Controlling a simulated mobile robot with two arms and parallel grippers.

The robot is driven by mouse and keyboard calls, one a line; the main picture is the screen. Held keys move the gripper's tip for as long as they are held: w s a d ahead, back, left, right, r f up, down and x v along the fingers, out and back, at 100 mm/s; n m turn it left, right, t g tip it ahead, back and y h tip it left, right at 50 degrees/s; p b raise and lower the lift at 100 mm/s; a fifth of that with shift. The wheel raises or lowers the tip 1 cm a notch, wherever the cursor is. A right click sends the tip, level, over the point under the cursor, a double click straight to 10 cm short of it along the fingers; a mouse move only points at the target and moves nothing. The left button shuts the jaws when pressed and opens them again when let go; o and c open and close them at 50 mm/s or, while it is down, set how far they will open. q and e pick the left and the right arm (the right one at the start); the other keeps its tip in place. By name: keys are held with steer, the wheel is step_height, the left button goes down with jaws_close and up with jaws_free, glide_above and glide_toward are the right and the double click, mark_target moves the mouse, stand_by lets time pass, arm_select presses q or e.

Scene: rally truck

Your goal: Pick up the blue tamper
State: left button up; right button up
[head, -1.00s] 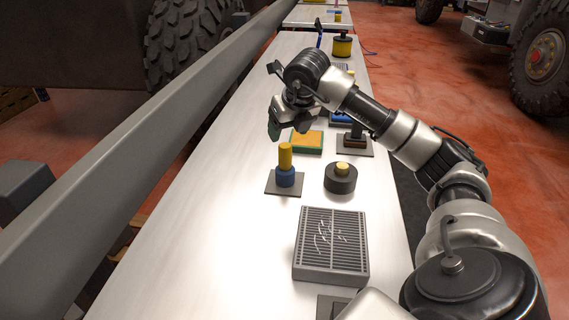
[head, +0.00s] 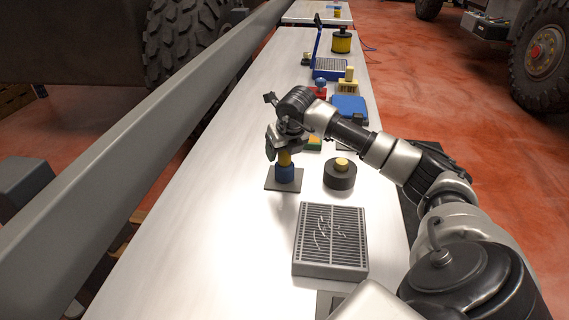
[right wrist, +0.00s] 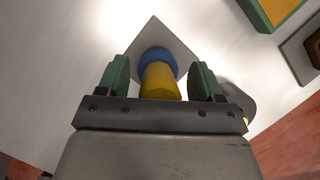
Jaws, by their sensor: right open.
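The blue tamper (head: 285,174) stands upright on a square grey plate (head: 270,184), with a yellow handle on top. In the right wrist view its blue base (right wrist: 158,57) sits beyond the yellow handle (right wrist: 160,82). My right gripper (head: 283,150) is directly over the tamper. Its green fingers (right wrist: 159,80) are open, one on each side of the yellow handle, with gaps to both sides. The top of the handle is partly hidden by the gripper in the head view. My left gripper is not in view.
A round dark piece with a yellow knob (head: 340,174) stands just right of the tamper. A slotted grey box (head: 331,240) is in front. Behind are a green and yellow block (head: 314,144) and a blue item (head: 349,107). The table's left side is clear.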

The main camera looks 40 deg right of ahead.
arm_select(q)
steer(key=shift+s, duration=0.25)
arm_select(e)
jaws_close()
steer(key=shift+r, duration=0.2)
steer(key=shift+r, duration=0.25)
steer(key=r, duration=0.3)
steer(key=shift+s+d+r, duration=0.15)
steer(key=shift+s+r, duration=0.05)
steer(key=shift+r, duration=0.15)
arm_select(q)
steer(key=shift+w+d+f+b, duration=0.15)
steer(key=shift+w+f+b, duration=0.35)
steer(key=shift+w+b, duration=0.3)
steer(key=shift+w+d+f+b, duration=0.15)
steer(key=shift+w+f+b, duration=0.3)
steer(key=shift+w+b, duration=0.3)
arm_select(e)
steer(key=s+d+r, duration=0.2)
steer(key=s+r, duration=0.4)
steer(key=s, duration=0.5)
steer(key=shift+d+r, duration=0.25)
steer(key=shift+d, duration=0.05)
